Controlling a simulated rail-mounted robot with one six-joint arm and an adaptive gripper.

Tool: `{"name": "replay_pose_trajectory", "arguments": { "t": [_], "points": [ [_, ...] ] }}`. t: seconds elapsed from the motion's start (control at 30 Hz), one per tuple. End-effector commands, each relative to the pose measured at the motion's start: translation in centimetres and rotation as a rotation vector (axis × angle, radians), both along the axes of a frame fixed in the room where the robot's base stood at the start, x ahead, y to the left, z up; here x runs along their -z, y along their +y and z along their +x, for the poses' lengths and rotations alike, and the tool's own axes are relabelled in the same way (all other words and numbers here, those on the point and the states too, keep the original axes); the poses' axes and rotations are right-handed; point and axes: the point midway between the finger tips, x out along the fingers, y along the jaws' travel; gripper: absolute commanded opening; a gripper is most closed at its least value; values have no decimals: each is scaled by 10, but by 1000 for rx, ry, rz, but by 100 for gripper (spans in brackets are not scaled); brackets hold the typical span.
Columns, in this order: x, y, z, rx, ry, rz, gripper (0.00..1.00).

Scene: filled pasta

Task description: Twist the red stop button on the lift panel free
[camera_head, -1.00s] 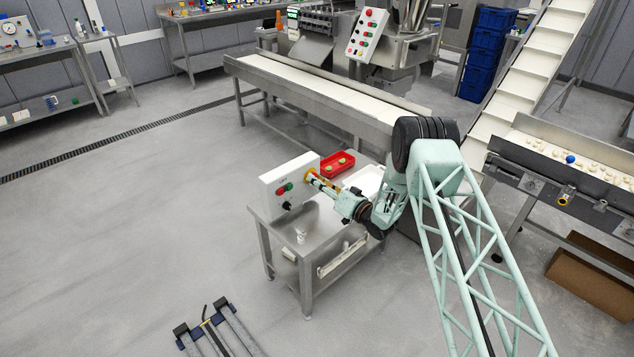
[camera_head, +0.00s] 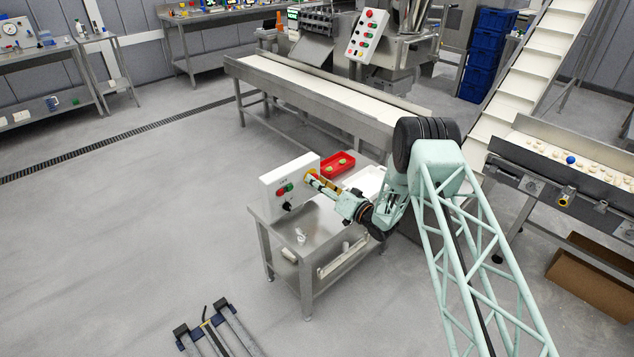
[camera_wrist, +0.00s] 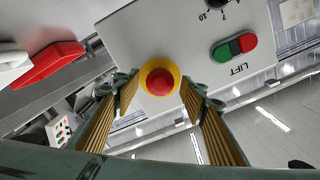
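The red stop button (camera_wrist: 159,82) sits in a round yellow collar (camera_wrist: 174,70) on the white lift panel (camera_wrist: 150,35), near the middle of the wrist view. The panel (camera_head: 274,186) stands on a steel table in the head view. My gripper (camera_wrist: 161,88) is open, with one ribbed finger on each side of the button. The fingertips are close to the collar's edges; gaps to the red cap show, and I cannot tell whether they touch the collar. In the head view my gripper (camera_head: 320,184) points at the panel's right side and largely hides the button.
The panel also carries a green and red button pair (camera_wrist: 235,48) and a black knob (camera_wrist: 213,3). A red tray (camera_head: 329,171) and a white tray (camera_head: 376,177) are behind my gripper. The steel table's front (camera_head: 310,240) is mostly clear.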

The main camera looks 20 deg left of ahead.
Motion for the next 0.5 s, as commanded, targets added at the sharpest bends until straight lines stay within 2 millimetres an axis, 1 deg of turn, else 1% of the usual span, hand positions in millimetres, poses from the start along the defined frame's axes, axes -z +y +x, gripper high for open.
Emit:
{"name": "replay_pose_trajectory", "arguments": {
  "t": [0.27,0.5],
  "points": [
    [0,-21,-10,2,0,-1,39],
    [0,-52,-25,1,1,0,39]
  ]
}}
